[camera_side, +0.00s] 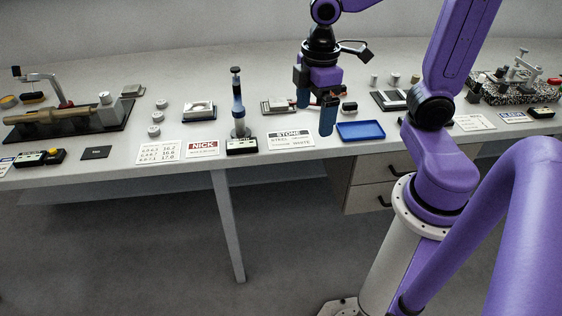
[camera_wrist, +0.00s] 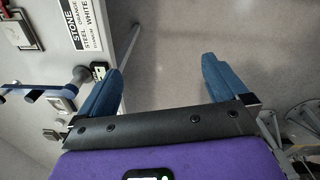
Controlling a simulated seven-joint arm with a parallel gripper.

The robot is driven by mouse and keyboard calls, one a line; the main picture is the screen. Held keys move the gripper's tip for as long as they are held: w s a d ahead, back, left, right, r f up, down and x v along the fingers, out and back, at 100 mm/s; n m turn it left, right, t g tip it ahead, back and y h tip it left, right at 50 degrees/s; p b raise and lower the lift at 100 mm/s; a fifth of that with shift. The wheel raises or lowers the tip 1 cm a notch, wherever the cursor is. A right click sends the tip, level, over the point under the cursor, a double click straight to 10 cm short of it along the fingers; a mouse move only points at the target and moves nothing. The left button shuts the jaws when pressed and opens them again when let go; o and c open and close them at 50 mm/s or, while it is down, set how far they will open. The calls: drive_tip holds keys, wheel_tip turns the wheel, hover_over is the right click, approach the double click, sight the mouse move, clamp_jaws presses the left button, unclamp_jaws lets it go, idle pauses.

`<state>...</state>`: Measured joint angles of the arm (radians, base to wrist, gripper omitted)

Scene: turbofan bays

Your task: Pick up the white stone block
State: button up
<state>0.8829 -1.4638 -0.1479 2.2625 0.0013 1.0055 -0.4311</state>
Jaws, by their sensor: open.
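My gripper (camera_side: 315,108) hangs over the bench just behind the STONE sign (camera_side: 290,140), its two blue fingers apart and nothing visible between them. I cannot clearly pick out the white stone block in either view. A flat pale piece on a small holder (camera_side: 278,105) lies just left of the fingers in the side view. The STONE sign (camera_wrist: 82,25), listing orange, steel and white, is at the upper left in the wrist view.
A blue tray (camera_side: 360,131) lies right of my gripper. A small dark block (camera_side: 349,107) sits behind it. An upright blue-handled tool (camera_side: 238,108) stands to the left. A dark plate with a grey top (camera_side: 390,99) is farther right. The bench front edge is close.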

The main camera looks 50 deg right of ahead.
drive_tip(key=s+a+f+n, duration=0.1)
drive_tip(key=s+a+f, duration=0.1)
drive_tip(key=s, duration=0.8)
drive_tip(key=shift+s+a+f, duration=0.2)
drive_tip(key=shift+a, duration=0.25)
drive_tip(key=shift+s, duration=0.35)
drive_tip(key=shift+c, duration=0.9)
drive_tip(key=shift+s+f, duration=0.15)
drive_tip(key=shift+s, duration=0.05)
drive_tip(key=c, duration=0.6)
